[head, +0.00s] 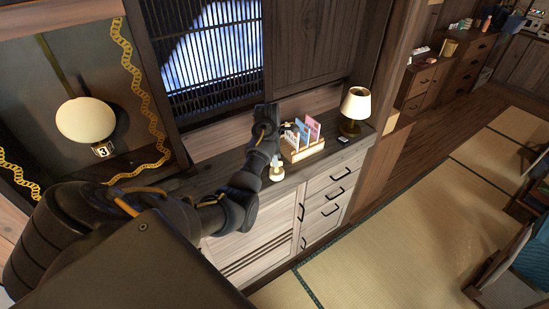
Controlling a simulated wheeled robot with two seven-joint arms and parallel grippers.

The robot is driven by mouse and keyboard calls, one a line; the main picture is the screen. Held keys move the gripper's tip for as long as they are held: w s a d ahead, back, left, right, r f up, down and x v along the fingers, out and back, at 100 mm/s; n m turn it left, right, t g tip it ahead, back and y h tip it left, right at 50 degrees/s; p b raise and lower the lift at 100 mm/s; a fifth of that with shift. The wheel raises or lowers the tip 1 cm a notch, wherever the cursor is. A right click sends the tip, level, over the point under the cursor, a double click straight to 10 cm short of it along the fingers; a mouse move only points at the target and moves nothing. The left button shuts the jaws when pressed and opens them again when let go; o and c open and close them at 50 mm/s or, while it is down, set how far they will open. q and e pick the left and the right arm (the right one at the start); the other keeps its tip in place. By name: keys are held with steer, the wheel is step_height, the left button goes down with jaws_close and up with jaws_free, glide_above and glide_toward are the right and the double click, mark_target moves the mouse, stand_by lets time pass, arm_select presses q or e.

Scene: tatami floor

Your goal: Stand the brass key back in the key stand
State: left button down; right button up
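My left arm comes in from the left and reaches over the wooden cabinet top (230,160). Its gripper end (267,118) is dark and seen from behind, above the back part of the cabinet top; its fingers cannot be made out. A small pale and brass-coloured object (277,172) stands on the cabinet top just right of my forearm, partly close behind it. I cannot tell whether it is the key, the key stand or something else. No brass key can be made out for certain. My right gripper is not in view.
A lit wooden holder (303,153) with several upright cards stands right of my gripper. A table lamp (355,108) and a small dark-and-white item (343,139) are farther right. A latticed window (215,55) is behind.

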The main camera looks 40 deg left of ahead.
arm_select(q)
steer(key=shift+f, duration=0.5)
stand_by(0.3)
steer(key=c, duration=1.5)
jaws_free()
steer(key=shift+c, duration=0.2)
steer(key=shift+r, duration=0.1)
